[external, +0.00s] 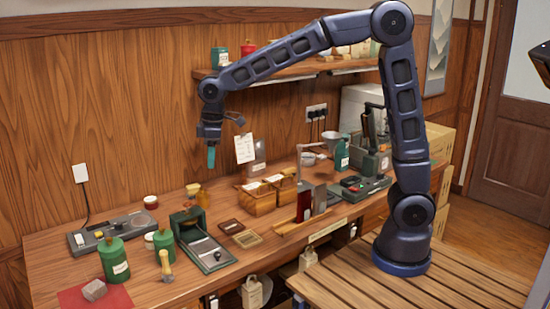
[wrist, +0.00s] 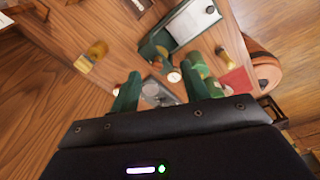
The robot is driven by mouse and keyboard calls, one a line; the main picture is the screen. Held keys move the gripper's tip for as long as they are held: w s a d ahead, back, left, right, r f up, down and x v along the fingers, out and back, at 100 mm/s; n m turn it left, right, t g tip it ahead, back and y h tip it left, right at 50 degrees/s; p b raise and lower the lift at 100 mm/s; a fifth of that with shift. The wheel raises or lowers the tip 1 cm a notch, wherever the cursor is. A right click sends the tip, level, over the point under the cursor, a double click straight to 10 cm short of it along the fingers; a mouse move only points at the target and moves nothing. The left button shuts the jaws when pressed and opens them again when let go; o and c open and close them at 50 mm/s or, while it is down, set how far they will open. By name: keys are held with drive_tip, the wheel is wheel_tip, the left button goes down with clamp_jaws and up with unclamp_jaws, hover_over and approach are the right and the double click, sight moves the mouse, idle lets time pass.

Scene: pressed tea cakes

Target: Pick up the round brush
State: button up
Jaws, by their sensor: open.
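The round brush (external: 166,268), with a pale wooden handle, is near the front left edge of the table, just in front of a small green canister (external: 163,243).
A green press (external: 188,222) with a grey tray stands right of the brush. A larger green canister (external: 115,262) and a red cloth (external: 82,299) lie to its left. A grey scale (external: 85,241) is behind. Wooden boxes (external: 262,203) stand mid-table.

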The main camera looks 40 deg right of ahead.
drive_tip(key=s+a+f+n, duration=0.25)
drive_tip(key=a+f, duration=0.25)
drive_tip(key=a, duration=0.6)
drive_tip(key=n+g, duration=0.1)
drive_tip(key=n, duration=0.1)
hover_over(163, 252)
drive_tip(key=shift+h, duration=0.3)
drive_tip(key=f, duration=0.7)
drive_tip(key=shift+s+a+f, duration=0.1)
drive_tip(key=shift+s+a, duration=0.15)
drive_tip(key=shift+s, duration=0.1)
wheel_tip(163, 252, down, 5)
drive_tip(key=shift+f, duration=0.2)
drive_tip(key=shift+w+d+f, duration=0.15)
drive_tip(key=shift+w+f, duration=0.05)
drive_tip(key=shift+f, duration=1.15)
drive_tip(key=shift+w+d+f, duration=0.15)
drive_tip(key=shift+f, duration=1.15)
clamp_jaws()
